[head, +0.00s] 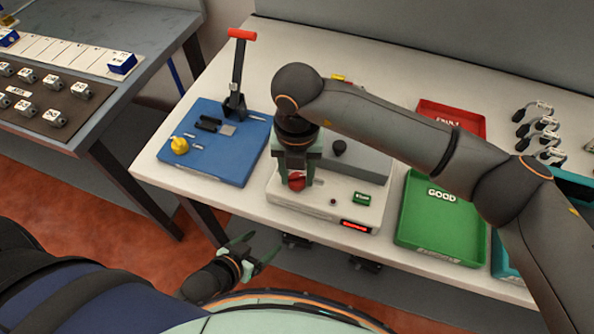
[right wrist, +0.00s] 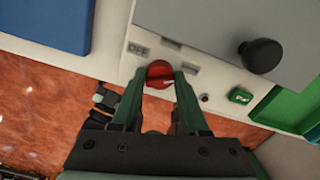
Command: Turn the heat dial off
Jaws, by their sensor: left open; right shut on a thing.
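The red heat dial (head: 297,181) sits on the front left of a white machine (head: 318,211). In the right wrist view the dial (right wrist: 159,74) lies between the fingers, and an OFF label (right wrist: 138,50) is up and left of it. The dial's white mark points to the right and slightly down, away from that label. My right gripper (right wrist: 160,80) is shut on the dial from above. It also shows in the head view (head: 298,182). My left gripper (head: 255,256) is open and empty, low in front of the table.
The machine has a green button (head: 361,198), a small red light (head: 333,201), a lit red display (head: 355,226) and a dark knob (head: 339,147). A blue board with a red-handled lever (head: 238,80) stands left. A green GOOD tray (head: 438,222) and red tray (head: 452,114) are right.

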